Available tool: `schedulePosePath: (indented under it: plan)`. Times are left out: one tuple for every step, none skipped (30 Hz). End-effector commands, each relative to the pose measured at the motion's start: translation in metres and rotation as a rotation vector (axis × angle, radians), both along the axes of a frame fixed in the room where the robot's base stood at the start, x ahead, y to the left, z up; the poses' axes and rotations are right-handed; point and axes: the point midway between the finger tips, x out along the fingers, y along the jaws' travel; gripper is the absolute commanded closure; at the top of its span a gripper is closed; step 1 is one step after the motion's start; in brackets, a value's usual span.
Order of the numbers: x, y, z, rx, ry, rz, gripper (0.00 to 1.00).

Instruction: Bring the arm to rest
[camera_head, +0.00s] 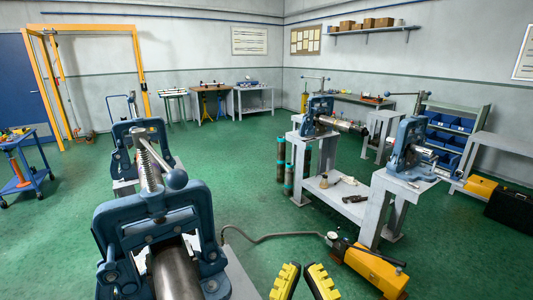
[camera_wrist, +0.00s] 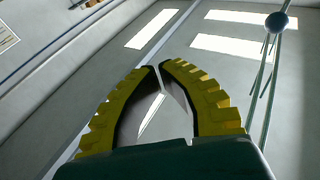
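My gripper (camera_head: 303,267) shows at the bottom middle of the head view as two yellow ridged fingers pointing up. Their tips come almost together, with a thin gap. In the wrist view the gripper (camera_wrist: 158,66) has nothing between its fingers, and the wall and ceiling lights show behind. The fingers lean in towards each other from a wider base. The rest of my arm is out of the head view. No object is held.
A large blue pipe vise (camera_head: 153,222) with a pipe (camera_head: 176,272) stands close at left. A yellow pump (camera_head: 375,270) with a hose lies on the green floor at right. More vises (camera_head: 411,150) stand on grey benches. The middle floor is open.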

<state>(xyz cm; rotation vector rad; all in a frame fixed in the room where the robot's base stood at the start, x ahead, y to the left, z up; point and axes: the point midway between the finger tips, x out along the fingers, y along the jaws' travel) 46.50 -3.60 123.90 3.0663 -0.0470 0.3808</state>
Motion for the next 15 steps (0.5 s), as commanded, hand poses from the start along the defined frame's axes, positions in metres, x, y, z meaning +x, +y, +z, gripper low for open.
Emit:
schedulePosePath:
  plan:
    - [-0.014, -0.018, 0.030, 0.021, -0.053, -0.006, 1.00]
    - [-0.022, -0.025, 0.044, 0.031, -0.084, -0.002, 1.00]
    - [-0.033, -0.034, 0.062, 0.042, -0.126, 0.004, 1.00]
    - [-0.034, -0.033, 0.076, 0.045, -0.128, 0.012, 1.00]
    - [-0.031, -0.031, 0.086, 0.045, -0.120, 0.016, 1.00]
    - [-0.031, -0.030, 0.099, 0.044, -0.118, 0.017, 1.00]
    - [-0.031, -0.030, 0.108, 0.045, -0.118, 0.016, 1.00]
    - [-0.031, -0.030, 0.117, 0.045, -0.118, 0.016, 1.00]
    - [-0.031, -0.030, 0.131, 0.045, -0.118, 0.016, 1.00]
    - [-0.031, -0.030, 0.141, 0.045, -0.118, 0.016, 1.00]
    - [-0.031, -0.030, 0.152, 0.046, -0.118, 0.016, 1.00]
    - [-0.031, -0.030, 0.167, 0.046, -0.117, 0.016, 1.00]
    - [-0.031, -0.030, 0.180, 0.046, -0.117, 0.016, 1.00]
    - [-0.030, -0.030, 0.193, 0.047, -0.117, 0.016, 1.00]
    - [-0.030, -0.030, 0.211, 0.047, -0.117, 0.016, 1.00]
